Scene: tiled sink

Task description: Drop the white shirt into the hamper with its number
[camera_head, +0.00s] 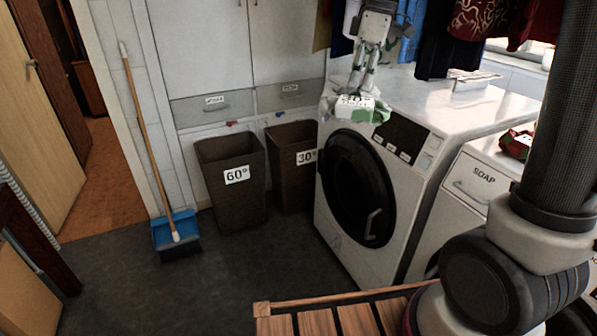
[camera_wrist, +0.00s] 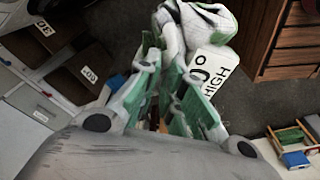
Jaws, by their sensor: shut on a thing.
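My gripper (camera_head: 362,88) points down and is shut on the white shirt (camera_head: 328,107) above the front corner of the washing machine. In the wrist view the shirt (camera_wrist: 205,22) is bunched at the fingertips (camera_wrist: 172,62). A white tag (camera_wrist: 207,78) hangs by it, reading "0° HIGH"; its first digit is partly hidden. Two brown hampers stand on the floor left of the washer: the 60° hamper (camera_head: 229,200) and, right of it, the 30° hamper (camera_head: 283,178), partly hidden by the washer. Their insides look dark, and their contents cannot be told.
The washing machine (camera_head: 342,240) stands right of the hampers, its round door shut. A machine with a soap drawer (camera_head: 470,186) stands nearer. A broom with a blue dustpan (camera_head: 175,230) leans at left. Clothes hang above the washer. A slatted wooden top (camera_head: 345,318) is in front. Dark floor lies between.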

